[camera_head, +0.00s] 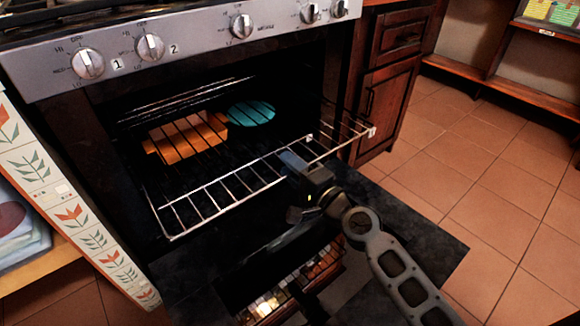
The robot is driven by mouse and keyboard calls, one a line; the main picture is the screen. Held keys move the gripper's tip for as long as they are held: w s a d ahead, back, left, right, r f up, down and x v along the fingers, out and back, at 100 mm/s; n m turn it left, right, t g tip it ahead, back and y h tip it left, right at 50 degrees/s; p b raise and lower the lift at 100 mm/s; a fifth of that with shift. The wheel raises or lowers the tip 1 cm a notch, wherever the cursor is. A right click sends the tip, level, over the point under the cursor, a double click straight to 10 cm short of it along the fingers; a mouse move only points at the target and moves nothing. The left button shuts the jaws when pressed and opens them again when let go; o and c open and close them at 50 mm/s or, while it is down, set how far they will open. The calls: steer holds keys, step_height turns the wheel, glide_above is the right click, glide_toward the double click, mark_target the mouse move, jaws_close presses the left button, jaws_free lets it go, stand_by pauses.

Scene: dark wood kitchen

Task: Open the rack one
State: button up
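The oven (104,130) is open, with its dark door (430,237) folded down. A wire rack (232,187) is slid part way out over the door. Its front bar runs from the lower left up to the right, with small light tags on its right part. My gripper (290,160) is at the rack's front bar, right of its middle, and overlaps it in the picture. The fingertips are dark against the dark oven, so I cannot tell whether they close on the bar.
An orange dish (185,139) and a teal round dish (251,113) are inside the oven, behind rack wires. A knob panel (200,38) lies above. A wooden cabinet (385,100) stands right of the oven. The tiled floor (480,185) at right is clear.

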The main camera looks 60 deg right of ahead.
steer(key=b+v, duration=0.1)
steer(key=v, duration=0.6)
steer(key=shift+s+b, duration=0.2)
steer(key=shift+b, duration=0.15)
steer(key=s+a+f+n+g+y, duration=0.2)
steer(key=s+a+n, duration=0.8)
steer(key=s, duration=0.2)
steer(key=s+a+r+n+y, duration=0.3)
steer(key=s+a+r+n, duration=0.3)
steer(key=s+a+n, duration=0.4)
step_height(320, 180, up, 29)
steer(key=d+n+p, duration=0.1)
steer(key=p, duration=2.8)
steer(key=shift+s+d+f+g, duration=0.15)
steer(key=shift+s+g, duration=0.1)
steer(key=shift+g, duration=0.05)
